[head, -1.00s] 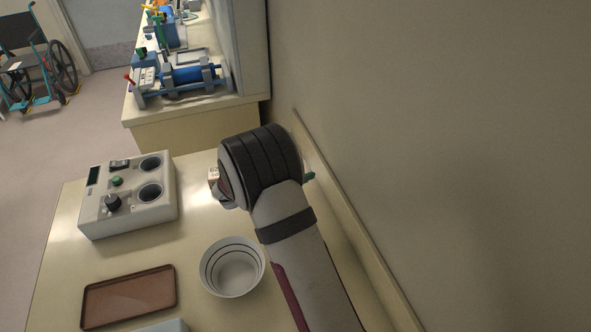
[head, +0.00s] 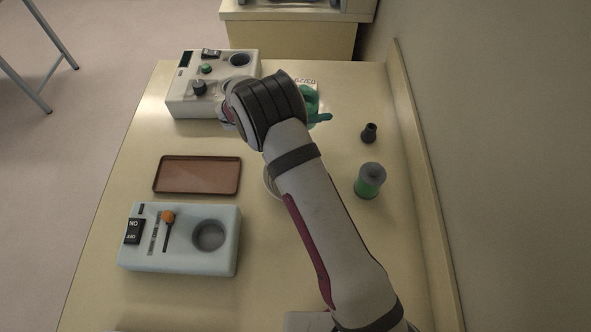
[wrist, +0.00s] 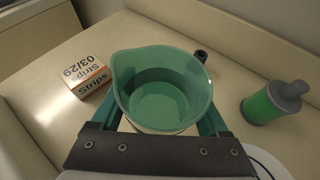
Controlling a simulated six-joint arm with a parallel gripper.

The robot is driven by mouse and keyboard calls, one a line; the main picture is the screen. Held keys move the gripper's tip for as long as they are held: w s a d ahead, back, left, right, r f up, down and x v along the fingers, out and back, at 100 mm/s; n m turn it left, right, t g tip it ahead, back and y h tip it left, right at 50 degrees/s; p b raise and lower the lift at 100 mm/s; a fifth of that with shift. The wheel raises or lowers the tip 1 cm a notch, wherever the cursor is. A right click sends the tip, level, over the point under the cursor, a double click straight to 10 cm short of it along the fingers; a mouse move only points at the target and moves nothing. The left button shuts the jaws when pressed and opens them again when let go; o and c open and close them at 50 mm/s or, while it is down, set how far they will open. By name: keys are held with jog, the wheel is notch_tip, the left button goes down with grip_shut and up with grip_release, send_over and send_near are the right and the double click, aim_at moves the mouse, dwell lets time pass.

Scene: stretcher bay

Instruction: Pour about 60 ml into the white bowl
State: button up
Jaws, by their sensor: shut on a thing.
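A translucent green jug (wrist: 160,92) with a pouring lip sits upright between the fingers of my gripper (wrist: 162,118), which is shut on it. In the head view only a green part of the jug (head: 311,103) shows past my wrist. A paler round area shows inside the jug; I cannot tell how much liquid it holds. The white bowl (head: 269,184) is mostly hidden behind my forearm in the head view, nearer than the jug. A pale rim, probably the bowl's (wrist: 268,160), shows at the lower right of the wrist view.
A strips box (wrist: 80,75) stands beside the jug. A green bottle with a grey top (head: 370,181) and a small dark piece (head: 369,133) stand right of my arm. A brown tray (head: 197,190) and two devices (head: 184,105) (head: 180,262) occupy the left side. A wall bounds the right.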

jog(key=s+a+f, duration=0.1)
jog(key=a, duration=0.2)
jog(key=s+a+f, duration=0.1)
jog(key=a, duration=0.2)
jog(key=s+a+f, duration=0.1)
jog(key=s+a, duration=0.1)
jog(key=a, duration=0.2)
jog(key=shift+a+f, duration=0.1)
jog(key=shift+s, duration=0.1)
jog(key=shift+s+d+r+m+t+y, duration=0.4)
jog(key=shift+s+r+m+t+y, duration=0.15)
jog(key=shift+r+m+t, duration=0.4)
jog(key=shift+s+d+r+m+t+y, duration=0.5)
jog(key=shift+m+t, duration=0.2)
jog(key=shift+m, duration=0.4)
jog(key=shift+s+d+r+m+t+y, duration=0.35)
jog(key=shift+s+r+m+t+y, duration=0.2)
jog(key=shift+r+m+t, duration=0.4)
jog(key=shift+f+m, duration=0.25)
jog(key=shift+m, duration=0.05)
jog(key=shift+r+m+t, duration=0.4)
jog(key=shift+m, duration=0.1)
jog(key=shift+s+d+f+m+t, duration=0.1)
jog(key=shift+s+d+m+t, duration=0.1)
jog(key=shift+m+t, duration=0.1)
